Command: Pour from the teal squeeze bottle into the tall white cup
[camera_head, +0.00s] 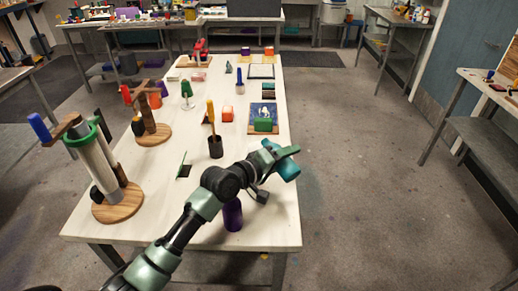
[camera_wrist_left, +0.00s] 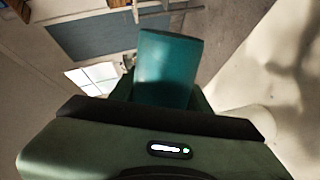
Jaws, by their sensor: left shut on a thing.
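My left gripper (camera_head: 276,156) reaches in over the near right part of the table. It is shut on the teal squeeze bottle (camera_head: 288,170), which looks tilted and appears above the table's right edge. In the left wrist view the bottle (camera_wrist_left: 167,70) stands out beyond the gripper's green-grey body, which hides its lower part. I cannot pick out the tall white cup with certainty. A pale rounded shape (camera_wrist_left: 256,121) at the right of the wrist view may be it, but I cannot tell. My right gripper is not in view.
A purple cylinder (camera_head: 232,215) stands on the pale table (camera_head: 140,215) beside my forearm. A wooden stand (camera_head: 118,207) with a tall pale cylinder (camera_head: 96,163) is at the left. A dark pot (camera_head: 215,147) holds a yellow-handled tool. The near right of the table is mostly clear.

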